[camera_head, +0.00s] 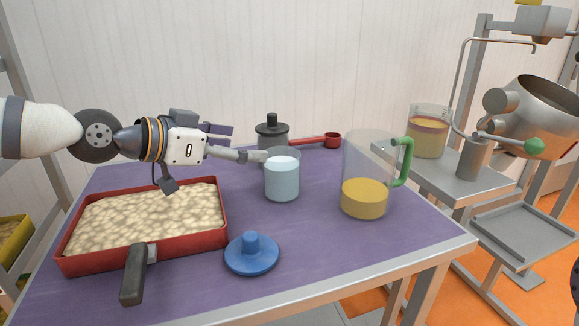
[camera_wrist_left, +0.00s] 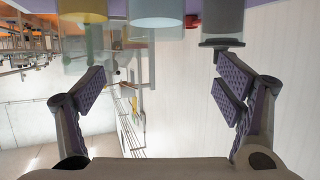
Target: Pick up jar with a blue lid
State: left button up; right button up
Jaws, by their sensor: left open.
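A clear jar (camera_head: 282,180) with pale blue contents stands upright and uncovered on the purple table. A blue lid with a knob (camera_head: 251,255) lies apart from it, nearer the front. My left gripper (camera_head: 246,143) is open and level, just left of the jar's upper part; one finger overlaps the jar's rim, and contact cannot be told. In the left wrist view, which is upside down, the jar (camera_wrist_left: 157,13) shows at the top between the open fingers (camera_wrist_left: 160,80), with nothing gripped. My right gripper is not in view.
A dark-lidded jar (camera_head: 272,134) and red scoop (camera_head: 332,141) are behind the jar. A pitcher with yellow contents (camera_head: 365,195) stands right. A red tray (camera_head: 180,247) of pale lumps lies below my left arm, a dark-handled tool (camera_head: 134,275) against it. The front right tabletop is clear.

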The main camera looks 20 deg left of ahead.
aim_at(294, 155)
pick_arm(q)
jog(key=x, duration=0.3)
jog(key=f+b+x, duration=0.1)
jog(key=x, duration=0.3)
jog(key=b+x, duration=0.1)
jog(key=x, duration=0.2)
jog(key=shift+s+d+f, duration=0.15)
jog(key=shift+s+f, duration=0.15)
jog(key=shift+f, duration=0.1)
jog(key=shift+w+d+r, duration=0.1)
jog(key=shift+w, duration=0.1)
jog(key=shift+s+r, duration=0.1)
jog(key=shift+r, duration=0.05)
jog(key=shift+c, duration=0.6)
jog(key=c, duration=1.2)
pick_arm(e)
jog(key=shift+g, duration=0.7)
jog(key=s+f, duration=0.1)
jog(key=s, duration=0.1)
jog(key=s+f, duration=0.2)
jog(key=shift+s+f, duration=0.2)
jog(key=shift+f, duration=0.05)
